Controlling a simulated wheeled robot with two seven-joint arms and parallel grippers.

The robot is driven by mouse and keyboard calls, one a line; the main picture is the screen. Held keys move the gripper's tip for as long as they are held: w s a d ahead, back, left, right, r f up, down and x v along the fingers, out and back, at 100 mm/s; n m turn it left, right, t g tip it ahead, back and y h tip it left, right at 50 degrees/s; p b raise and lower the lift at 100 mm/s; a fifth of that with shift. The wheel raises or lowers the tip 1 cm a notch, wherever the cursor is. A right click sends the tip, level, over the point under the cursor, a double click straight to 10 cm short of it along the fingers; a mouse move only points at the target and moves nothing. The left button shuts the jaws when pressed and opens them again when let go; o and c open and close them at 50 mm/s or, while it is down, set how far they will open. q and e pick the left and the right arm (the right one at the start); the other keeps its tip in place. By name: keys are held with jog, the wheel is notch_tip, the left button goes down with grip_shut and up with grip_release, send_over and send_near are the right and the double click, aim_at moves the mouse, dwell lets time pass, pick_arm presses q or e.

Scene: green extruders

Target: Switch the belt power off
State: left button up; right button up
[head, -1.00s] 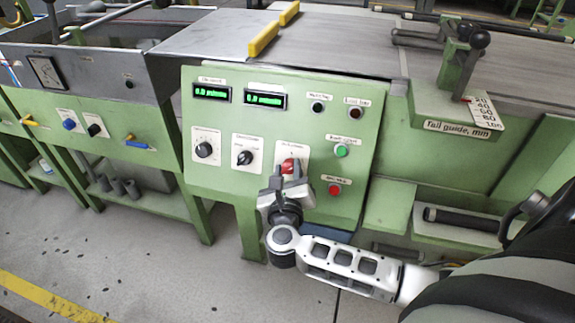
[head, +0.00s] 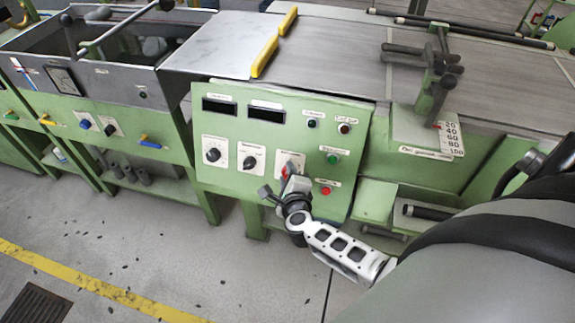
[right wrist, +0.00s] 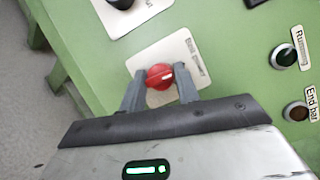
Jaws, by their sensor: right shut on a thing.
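The red rotary knob (head: 290,167) sits on a pale plate on the green control panel (head: 232,181). My right gripper (head: 288,177) is at the knob and partly hides it in the head view. In the right wrist view, my right gripper's fingers (right wrist: 160,74) stand on either side of the red knob (right wrist: 159,78), shut on it. A white mark shows on the knob. The two displays, left (head: 219,107) and right (head: 266,113), are dark. My left gripper is not in view.
Two black knobs, one (head: 213,155) and another (head: 249,162), sit left of the red one. A green button (head: 333,159) and a red button (head: 325,191) are to its right. The belt (head: 340,60) runs above the panel. Floor space in front is clear.

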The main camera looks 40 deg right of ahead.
jog(key=shift+w+r+n+p, duration=0.1)
jog(key=shift+r+n+p, duration=0.05)
jog(key=shift+n+p, duration=0.4)
jog(key=o, duration=0.9)
jog(key=shift+o, duration=0.2)
jog(key=p+v, duration=0.1)
jog(key=v, duration=1.1)
jog(key=shift+r+p, duration=0.2)
jog(key=shift+p, duration=0.1)
